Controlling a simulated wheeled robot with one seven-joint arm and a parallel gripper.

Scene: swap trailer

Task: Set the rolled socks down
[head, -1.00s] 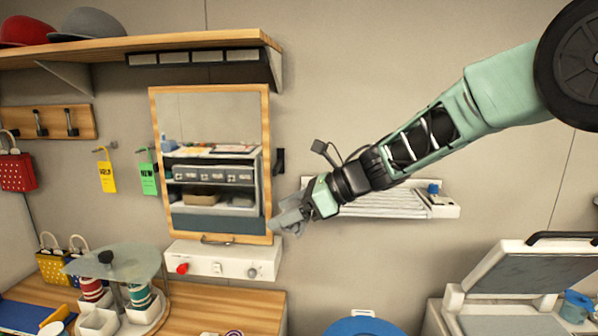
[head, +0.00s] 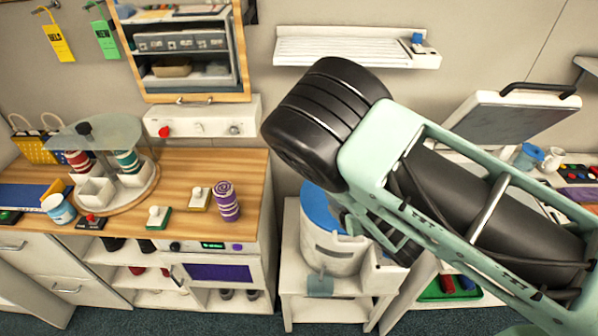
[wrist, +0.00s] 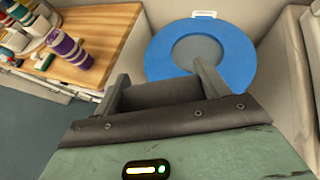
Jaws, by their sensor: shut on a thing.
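My gripper shows in the wrist view (wrist: 162,88), its two grey fingers spread on either side of a dark grey thing (wrist: 160,93). I cannot tell for certain whether this thing is rolled socks. The gripper points toward a blue round rim with a grey centre. In the head view my arm hides the fingertips. A purple-and-white striped roll with a spiral top (head: 228,203) stands upright on the wooden counter (head: 190,168), near its right end. It also shows in the wrist view (wrist: 68,50), left of the gripper and apart from it.
The blue rim (head: 318,208) tops a white tub (head: 328,250) on a white stand, right of the counter. Two small switches (head: 158,217) (head: 199,198) are left of the striped roll. A glass-topped carousel (head: 100,133) holds red and green rolls. A grey-lidded press (head: 515,115) is at right.

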